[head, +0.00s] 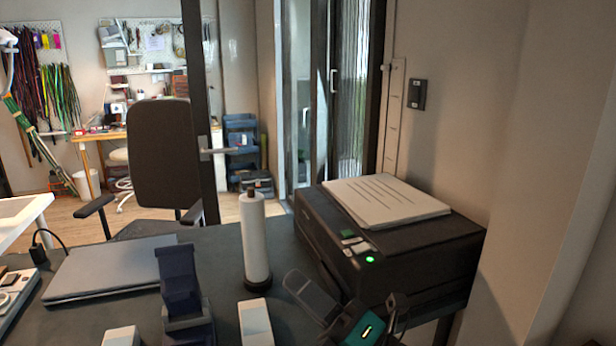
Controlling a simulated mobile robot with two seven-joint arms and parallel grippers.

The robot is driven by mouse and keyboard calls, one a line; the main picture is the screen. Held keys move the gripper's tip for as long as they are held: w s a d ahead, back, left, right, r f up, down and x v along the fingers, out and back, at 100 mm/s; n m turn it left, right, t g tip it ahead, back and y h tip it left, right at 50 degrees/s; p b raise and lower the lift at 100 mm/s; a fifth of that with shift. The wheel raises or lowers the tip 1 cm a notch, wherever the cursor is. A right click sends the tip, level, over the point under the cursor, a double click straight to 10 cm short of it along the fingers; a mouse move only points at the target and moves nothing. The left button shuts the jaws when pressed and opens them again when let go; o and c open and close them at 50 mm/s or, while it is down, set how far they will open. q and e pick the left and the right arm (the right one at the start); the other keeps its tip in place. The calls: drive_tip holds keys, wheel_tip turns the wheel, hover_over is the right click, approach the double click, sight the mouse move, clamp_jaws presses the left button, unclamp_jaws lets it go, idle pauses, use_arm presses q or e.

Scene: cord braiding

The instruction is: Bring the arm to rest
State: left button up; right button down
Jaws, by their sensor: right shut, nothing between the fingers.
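My right gripper (311,295) is low in the head view, right of centre. Its fingers are shut with nothing held between them. It points up and to the left, over the front of the dark desk (222,262) and just left of the black printer (430,255). The teal part of my wrist with a small green light shows behind the fingers. The lower edge of the picture cuts off the rest of the arm. My left gripper is not in view.
A white roll (255,240) stands upright on the desk, left of my right gripper. A closed grey laptop (115,268) lies at the left. Paper (385,200) lies on the printer. A chair (162,155) stands behind the desk. Coloured cords (60,95) hang at the far left.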

drive_tip(key=s+d+f+m+t+h, duration=0.1)
drive_tip(key=d+f+m+t+h, duration=0.1)
drive_tip(key=d+f+m+h, duration=0.65)
drive_tip(key=s+d+f+m+t+h, duration=0.1)
drive_tip(key=s+d+f+m+h, duration=0.3)
drive_tip(key=f+m, duration=0.75)
drive_tip(key=s+d+f+m+g+h, duration=0.5)
drive_tip(key=s+d+f+m, duration=0.1)
drive_tip(key=s+f+m, duration=0.3)
wheel_tip(320, 180, down, 2)
drive_tip(key=shift+f+m+p, duration=0.25)
drive_tip(key=shift+m+p, duration=0.15)
drive_tip(key=shift+m, duration=0.5)
